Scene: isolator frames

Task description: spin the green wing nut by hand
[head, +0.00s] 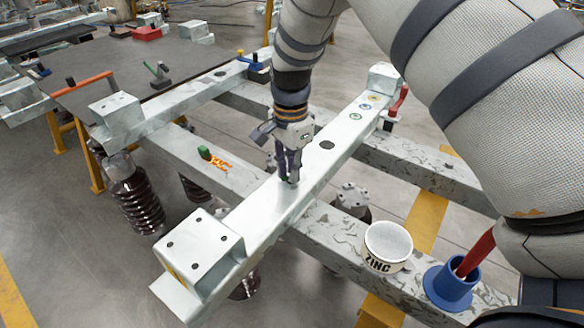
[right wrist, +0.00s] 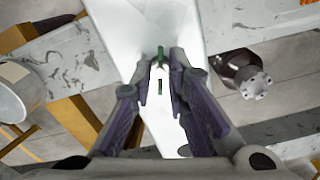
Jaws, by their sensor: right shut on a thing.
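The green wing nut (right wrist: 160,53) sits on the pale galvanized beam (head: 325,150). In the right wrist view it shows as a narrow green piece between my fingertips, with a dark slot in the beam just below it. My right gripper (head: 288,178) points down onto the middle of this beam. Its two purple-grey fingers (right wrist: 160,75) are shut on the wing nut, one on each side. In the head view the fingers hide most of the nut. My left gripper is in neither view.
A white ZINC cup (head: 386,247) and a blue holder (head: 449,286) with a red handle stand on the lower cross beam. A small green block (head: 204,153) lies by orange marks on that beam. A raised box (head: 198,247) caps the near beam end.

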